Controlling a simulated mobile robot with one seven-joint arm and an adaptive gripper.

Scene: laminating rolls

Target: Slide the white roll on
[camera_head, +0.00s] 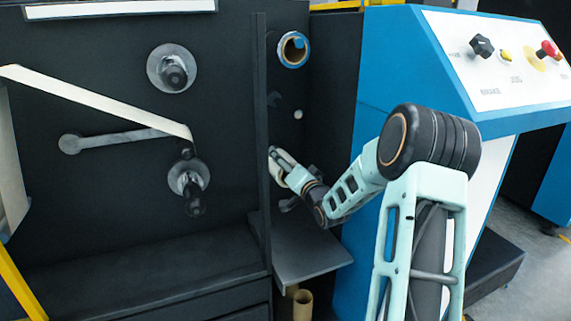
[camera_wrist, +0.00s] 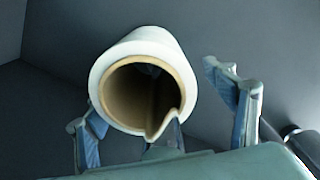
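The white roll (camera_wrist: 148,46) has a brown cardboard core and faces the wrist camera with its open end. In the wrist view, one finger of my gripper (camera_wrist: 165,115) is at the roll's lower left, close to its side; I cannot tell if it touches. The other finger stands apart to the right, with a clear gap. The fingers are spread. A bluish part shows under the roll's lower right edge, where the rim looks notched. In the head view, my gripper (camera_head: 283,165) is at the dark machine panel, and hides most of what is there.
A roll with a brown core and blue rim (camera_head: 293,50) sits higher on the panel. Dark spindles with grey discs (camera_head: 172,68) are on the left panel, past a vertical divider (camera_head: 261,140). A grey shelf (camera_head: 305,257) lies below my gripper. A blue console (camera_head: 400,60) stands right.

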